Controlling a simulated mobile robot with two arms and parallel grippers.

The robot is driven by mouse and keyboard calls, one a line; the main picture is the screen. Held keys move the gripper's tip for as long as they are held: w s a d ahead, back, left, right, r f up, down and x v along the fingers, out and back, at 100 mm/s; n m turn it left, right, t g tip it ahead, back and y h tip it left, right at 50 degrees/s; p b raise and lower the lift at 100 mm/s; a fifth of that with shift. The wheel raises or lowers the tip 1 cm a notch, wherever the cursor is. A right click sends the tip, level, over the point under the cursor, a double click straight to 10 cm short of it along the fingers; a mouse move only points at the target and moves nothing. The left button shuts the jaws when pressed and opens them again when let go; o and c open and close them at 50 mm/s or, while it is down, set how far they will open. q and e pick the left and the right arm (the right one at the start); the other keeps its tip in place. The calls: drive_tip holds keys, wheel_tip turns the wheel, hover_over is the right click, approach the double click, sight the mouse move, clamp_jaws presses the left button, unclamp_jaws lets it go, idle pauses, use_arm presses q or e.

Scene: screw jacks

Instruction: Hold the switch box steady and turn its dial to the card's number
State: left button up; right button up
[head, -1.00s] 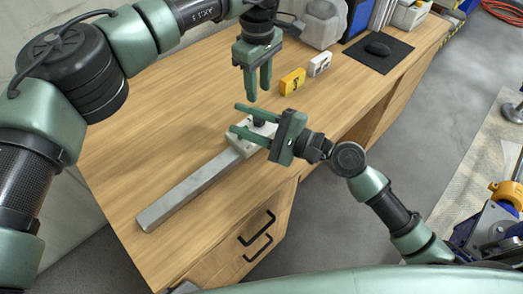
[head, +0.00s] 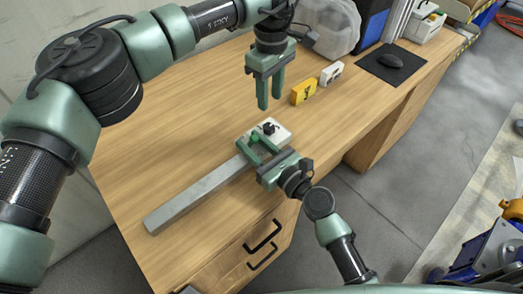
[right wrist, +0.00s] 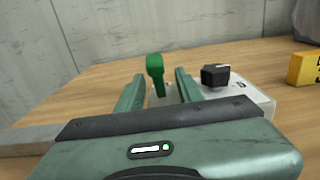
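The white switch box (head: 284,134) lies on the desk at the end of a grey bar, with a black dial (head: 268,128) on top. In the right wrist view, the dial (right wrist: 215,75) is right of the fingers. A green upright handle (right wrist: 155,72) stands between or just beyond the fingertips; contact cannot be told. My right gripper (head: 253,141) is open, low over the box's near side. My left gripper (head: 270,102) is open and empty, pointing down above the desk behind the box. A yellow card-like block (head: 303,91) with a dark mark, unreadable here, stands beyond it.
A long grey bar (head: 195,197) runs from the box toward the front left. A white marked block (head: 331,74) stands near the yellow one. A mouse (head: 390,61) on a dark mat is farther right. The desk's left part is clear.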

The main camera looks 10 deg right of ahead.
sight(268, 126)
drive_tip(key=shift+w+a, duration=0.25)
drive_tip(key=shift+w, duration=0.1)
clamp_jaws()
idle(1.2)
use_arm(q)
drive_tip(key=o, duration=0.4)
drive_tip(key=shift+c, duration=0.2)
wheel_tip(268, 126, down, 10)
drive_tip(key=n, duration=0.7)
drive_tip(key=shift+r, duration=0.1)
